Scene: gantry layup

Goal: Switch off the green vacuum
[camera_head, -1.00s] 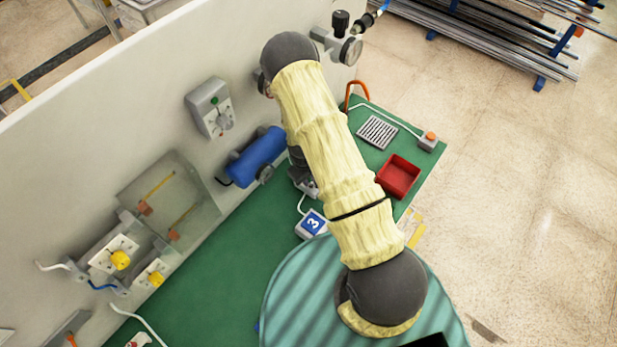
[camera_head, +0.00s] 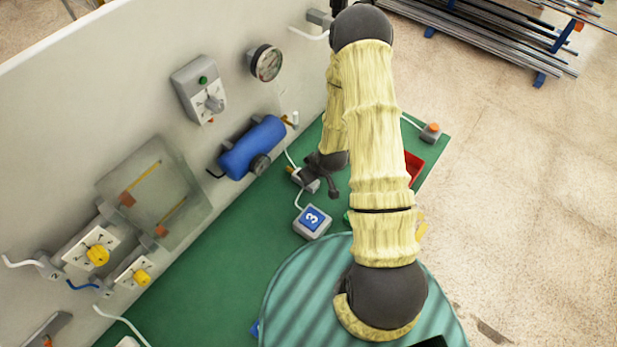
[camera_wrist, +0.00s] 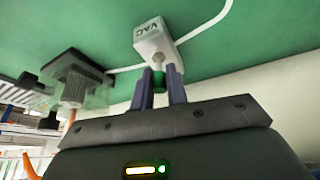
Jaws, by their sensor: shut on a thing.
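In the wrist view, a white box marked VAC (camera_wrist: 153,38) sits on the green surface with a white cable running from it. A green knob (camera_wrist: 159,78) sticks out of the box towards me. My gripper (camera_wrist: 161,80) has its two grey fingers on either side of the green knob, shut on it. I cannot tell the knob's switch position.
In the head view, a box marked 3 (camera_head: 312,221) and a blue cylinder (camera_head: 252,147) are left of my arm. A red tray (camera_head: 413,167) is partly hidden by it. A box with an orange button (camera_head: 431,132) stands at the right. A wall panel (camera_head: 230,50) runs along the left.

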